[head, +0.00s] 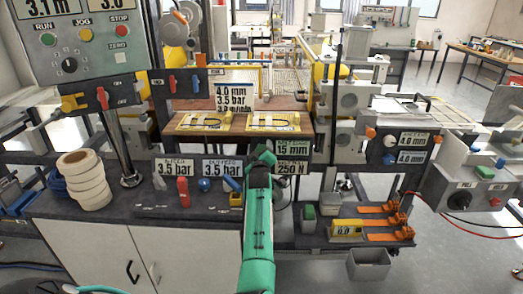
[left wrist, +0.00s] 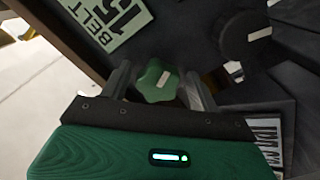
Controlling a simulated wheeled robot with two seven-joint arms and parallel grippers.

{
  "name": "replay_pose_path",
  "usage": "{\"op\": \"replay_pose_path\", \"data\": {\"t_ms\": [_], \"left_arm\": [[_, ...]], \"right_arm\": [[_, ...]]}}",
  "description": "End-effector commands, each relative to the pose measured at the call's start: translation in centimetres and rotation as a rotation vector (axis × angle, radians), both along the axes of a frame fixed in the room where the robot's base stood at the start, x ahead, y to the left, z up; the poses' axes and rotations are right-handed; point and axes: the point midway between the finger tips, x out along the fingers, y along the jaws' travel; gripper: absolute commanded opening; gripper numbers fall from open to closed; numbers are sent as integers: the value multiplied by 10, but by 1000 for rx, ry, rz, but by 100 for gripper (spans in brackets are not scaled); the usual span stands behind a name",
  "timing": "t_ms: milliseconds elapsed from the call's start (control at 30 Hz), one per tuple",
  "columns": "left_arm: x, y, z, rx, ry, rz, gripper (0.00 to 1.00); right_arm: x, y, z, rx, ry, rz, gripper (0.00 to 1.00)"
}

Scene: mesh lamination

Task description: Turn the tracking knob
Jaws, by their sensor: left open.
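My left gripper (left wrist: 158,76) is open, with one finger on each side of a green lobed knob (left wrist: 156,86) that has a white mark. I cannot tell whether the fingers touch the knob. No readable name shows on it; it sits below a sign reading BELT 15 (left wrist: 112,22). In the head view my left gripper (head: 263,157) is in front of the panel with the 15 mm and 250 N signs (head: 292,148), and the arm hides the knob there.
A round black knob (left wrist: 243,40) with a white mark is close to the right finger. In the head view, a red handle (head: 183,190) and a blue knob (head: 204,185) stand left of my arm.

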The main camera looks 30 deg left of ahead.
Motion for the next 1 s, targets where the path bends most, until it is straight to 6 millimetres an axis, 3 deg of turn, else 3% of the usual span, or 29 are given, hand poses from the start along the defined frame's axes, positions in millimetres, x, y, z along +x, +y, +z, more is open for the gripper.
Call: {"op": "replay_pose_path", "data": {"t_ms": [133,367,667,1000], "left_arm": [[0,0,0,0,0,0,60],[0,0,0,0,0,0,17],[0,0,0,25,15,0,17],[0,0,1,202,123,-1,17]], "right_arm": [[-18,-14,-2,-17,23,3,36],[-22,-23,-3,-27,32,5,36],[-9,-10,-1,-11,13,2,36],[-11,-3,-1,-3,15,0,36]]}}
